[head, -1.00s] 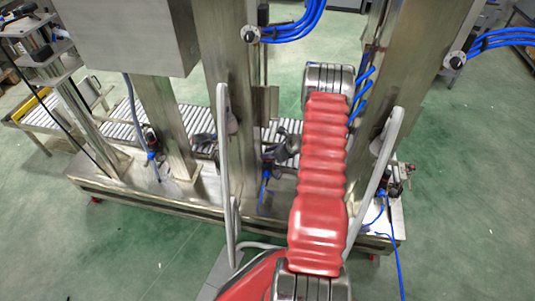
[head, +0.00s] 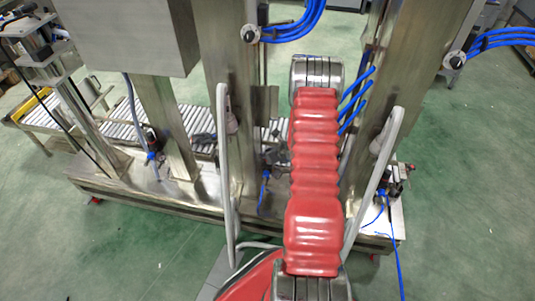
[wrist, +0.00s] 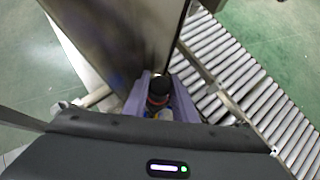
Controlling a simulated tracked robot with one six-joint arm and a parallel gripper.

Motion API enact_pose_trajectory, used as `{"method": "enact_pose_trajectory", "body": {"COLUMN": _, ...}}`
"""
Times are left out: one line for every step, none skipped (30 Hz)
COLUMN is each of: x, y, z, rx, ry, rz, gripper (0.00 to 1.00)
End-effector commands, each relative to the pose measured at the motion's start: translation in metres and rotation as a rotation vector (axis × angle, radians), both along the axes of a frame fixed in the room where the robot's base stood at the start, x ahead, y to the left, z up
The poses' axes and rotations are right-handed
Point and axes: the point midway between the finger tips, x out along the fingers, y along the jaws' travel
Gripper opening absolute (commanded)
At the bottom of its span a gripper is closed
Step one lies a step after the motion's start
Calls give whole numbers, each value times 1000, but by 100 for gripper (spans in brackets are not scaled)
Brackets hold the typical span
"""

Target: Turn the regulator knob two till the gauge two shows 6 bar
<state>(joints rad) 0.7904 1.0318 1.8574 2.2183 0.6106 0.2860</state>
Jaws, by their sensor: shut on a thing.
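In the wrist view, the two pale purple fingers of my gripper (wrist: 159,84) stand on either side of a dark round knob with a reddish band (wrist: 158,98). The gripper is shut on this knob, close beside a steel post. The lower part of the knob's unit is hidden by my gripper's dark body. In the head view my red arm hides most of the place where it works. No readable gauge face shows in either view, so I cannot tell the pressure.
A steel post (head: 220,90) and another post (head: 405,110) flank my arm. A roller conveyor (head: 115,118) runs behind the steel base. Blue hoses (head: 355,100) hang close to my arm's far end. Open green floor (head: 470,200) lies to the right.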

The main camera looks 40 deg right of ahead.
Motion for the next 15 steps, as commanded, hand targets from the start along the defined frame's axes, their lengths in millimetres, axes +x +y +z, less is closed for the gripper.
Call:
{"method": "enact_pose_trajectory", "body": {"x": 0, "y": 2, "z": -1, "rx": 2, "ry": 2, "rz": -22, "gripper": 3}}
{"method": "enact_pose_trajectory", "body": {"x": 0, "y": 2, "z": -1, "rx": 2, "ry": 2, "rz": -37, "gripper": 3}}
{"method": "enact_pose_trajectory", "body": {"x": 0, "y": 2, "z": -1, "rx": 2, "ry": 3, "rz": -57, "gripper": 3}}
{"method": "enact_pose_trajectory", "body": {"x": 0, "y": 2, "z": -1, "rx": 2, "ry": 2, "rz": -72, "gripper": 3}}
{"method": "enact_pose_trajectory", "body": {"x": 0, "y": 2, "z": 0, "rx": 2, "ry": 2, "rz": -88, "gripper": 3}}
{"method": "enact_pose_trajectory", "body": {"x": 0, "y": 2, "z": 0, "rx": 2, "ry": 2, "rz": -109, "gripper": 3}}
{"method": "enact_pose_trajectory", "body": {"x": 0, "y": 2, "z": 0, "rx": 1, "ry": 2, "rz": -124, "gripper": 3}}
{"method": "enact_pose_trajectory", "body": {"x": 0, "y": 2, "z": -1, "rx": 1, "ry": 3, "rz": -138, "gripper": 3}}
{"method": "enact_pose_trajectory", "body": {"x": 0, "y": 2, "z": -1, "rx": 2, "ry": 3, "rz": -157, "gripper": 3}}
{"method": "enact_pose_trajectory", "body": {"x": 0, "y": 2, "z": -1, "rx": 1, "ry": 3, "rz": -169, "gripper": 3}}
{"method": "enact_pose_trajectory", "body": {"x": 0, "y": 2, "z": -1, "rx": 1, "ry": 3, "rz": -183, "gripper": 3}}
{"method": "enact_pose_trajectory", "body": {"x": 0, "y": 2, "z": 0, "rx": 2, "ry": 2, "rz": -201, "gripper": 3}}
{"method": "enact_pose_trajectory", "body": {"x": 0, "y": 1, "z": 0, "rx": 1, "ry": 2, "rz": -213, "gripper": 3}}
{"method": "enact_pose_trajectory", "body": {"x": 0, "y": 1, "z": -1, "rx": 1, "ry": 2, "rz": -223, "gripper": 3}}
{"method": "enact_pose_trajectory", "body": {"x": 0, "y": 1, "z": -1, "rx": 1, "ry": 2, "rz": -237, "gripper": 3}}
